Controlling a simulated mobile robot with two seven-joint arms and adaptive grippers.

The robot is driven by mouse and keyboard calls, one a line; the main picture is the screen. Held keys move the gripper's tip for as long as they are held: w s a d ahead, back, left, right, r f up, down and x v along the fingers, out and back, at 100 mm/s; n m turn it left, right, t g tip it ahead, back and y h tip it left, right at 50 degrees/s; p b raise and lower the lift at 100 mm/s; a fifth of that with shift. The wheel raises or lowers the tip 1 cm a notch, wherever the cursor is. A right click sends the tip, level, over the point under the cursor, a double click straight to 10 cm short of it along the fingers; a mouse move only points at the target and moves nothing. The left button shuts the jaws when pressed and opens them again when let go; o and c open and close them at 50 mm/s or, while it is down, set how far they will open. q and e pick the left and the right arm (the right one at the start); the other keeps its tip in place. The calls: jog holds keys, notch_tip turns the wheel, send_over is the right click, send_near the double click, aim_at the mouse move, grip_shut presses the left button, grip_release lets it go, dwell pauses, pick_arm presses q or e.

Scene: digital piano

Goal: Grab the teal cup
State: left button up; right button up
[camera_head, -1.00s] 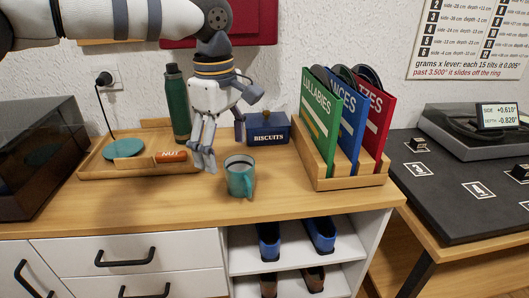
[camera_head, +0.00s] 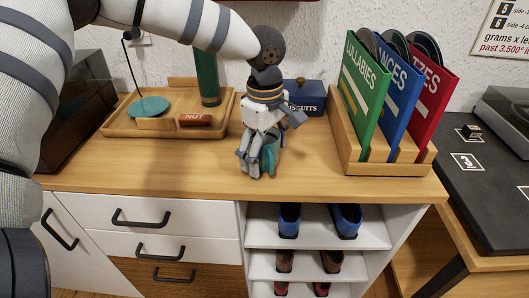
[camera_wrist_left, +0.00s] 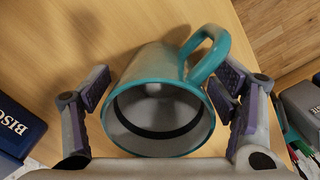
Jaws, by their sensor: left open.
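The teal cup (camera_head: 270,155) stands on the wooden cabinet top, mostly hidden behind my left gripper (camera_head: 250,172) in the head view. In the left wrist view the cup (camera_wrist_left: 160,122) shows its open mouth, grey inside, with its handle toward the upper right. My left gripper (camera_wrist_left: 165,95) is open, with one finger on either side of the cup. The right finger is close to the handle side; I cannot tell whether it touches. My right gripper is not in view.
A blue biscuits tin (camera_head: 306,97) is behind the gripper. A wooden record rack (camera_head: 385,168) stands right. The cabinet top's front edge is close below the cup.

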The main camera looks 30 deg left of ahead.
pick_arm(q)
jog(key=shift+r, duration=0.1)
jog(key=c, duration=1.4)
